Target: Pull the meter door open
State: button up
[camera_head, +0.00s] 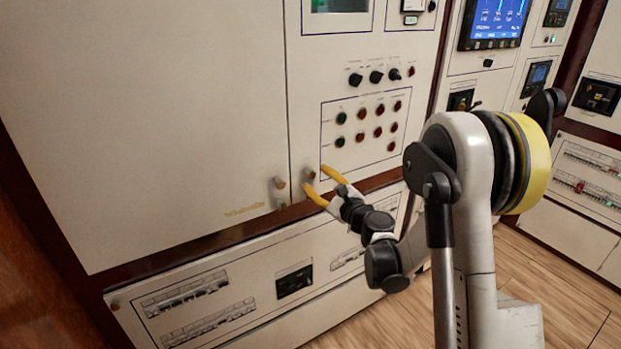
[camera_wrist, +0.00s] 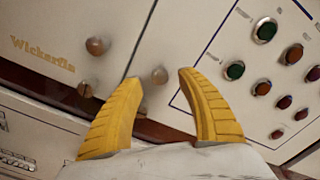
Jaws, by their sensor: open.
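Two cream cabinet doors meet at a vertical seam. The wide left door (camera_head: 160,110) is plain and carries lettering and a round knob (camera_wrist: 97,45). The right door (camera_head: 305,100) carries a display, switches and coloured buttons, and has its own round knob (camera_wrist: 160,75) near the seam. Both look shut; no label shows which is the meter door. My gripper (camera_head: 315,178) is open and empty at the right door's knob. In the wrist view, this knob appears between the yellow fingertips (camera_wrist: 160,80), just beyond them; I cannot tell if they touch it.
A lower breaker panel (camera_head: 235,285) with its own small knob (camera_wrist: 85,90) lies beneath the doors. The button block (camera_head: 366,130) is right of my gripper. More cabinets with screens (camera_head: 494,22) stand farther right. Wooden floor (camera_head: 535,265) is open at lower right.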

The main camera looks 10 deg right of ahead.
aim_at(313, 176)
jog(key=shift+b+x, duration=0.3)
jog(key=shift+x, duration=1.45)
